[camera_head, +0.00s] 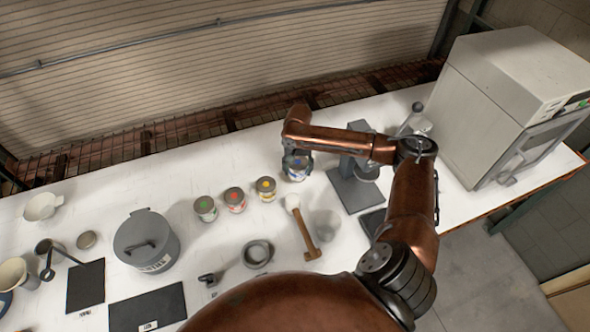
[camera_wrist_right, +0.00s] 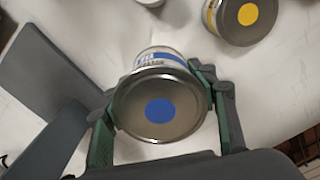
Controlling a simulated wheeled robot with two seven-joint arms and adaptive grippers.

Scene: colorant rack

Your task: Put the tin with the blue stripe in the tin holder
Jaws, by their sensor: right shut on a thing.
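In the right wrist view, the blue-striped tin (camera_wrist_right: 160,108) shows a grey lid with a blue dot. My right gripper (camera_wrist_right: 163,120) is shut on it, with one green finger on each side. I cannot tell whether the tin touches the table. A low grey ring (camera_head: 257,253), which looks like the tin holder, sits empty near the table front. My left gripper is not in view.
Tins with green (camera_head: 205,208), red (camera_head: 234,200) and yellow (camera_head: 266,189) dots stand left of the held tin. A mallet (camera_head: 304,232) and a clear cup (camera_head: 326,225) lie between it and the ring. A grey stand (camera_head: 352,192) is at right, a lidded pot (camera_head: 146,243) at left.

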